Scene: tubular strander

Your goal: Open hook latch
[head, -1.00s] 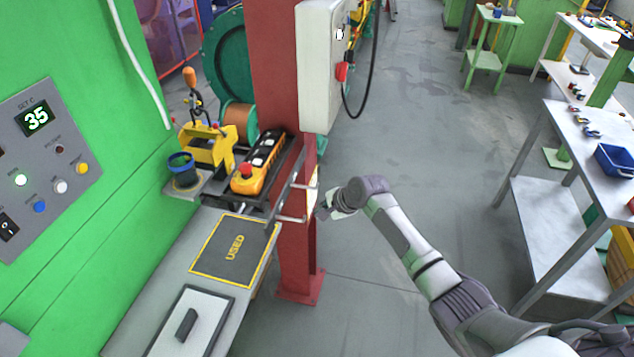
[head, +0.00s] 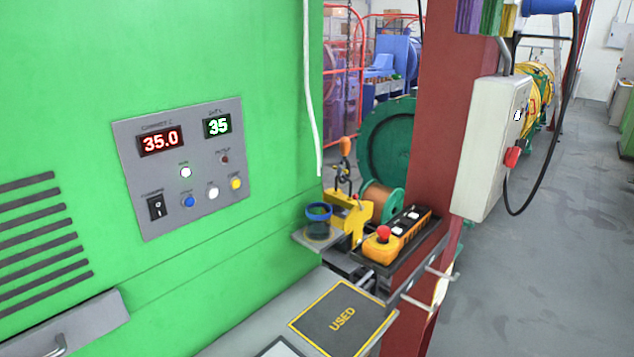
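I cannot clearly make out a hook latch in the head view. At the lower left edge, a grey box or cover (head: 95,318) on the green wall carries a metal handle-like part (head: 52,347), cut off by the frame. Past the bench, a yellow fixture (head: 358,222) has an upright lever with an orange grip (head: 345,146). Neither of my grippers shows in this view.
A grey control panel (head: 150,220) with red and green displays is on the green wall. A yellow pendant (head: 408,228) with a red button, a dark cup (head: 318,226) and the "USED" mat (head: 318,318) are near the red column (head: 440,110). A white switch box (head: 480,150) hangs there.

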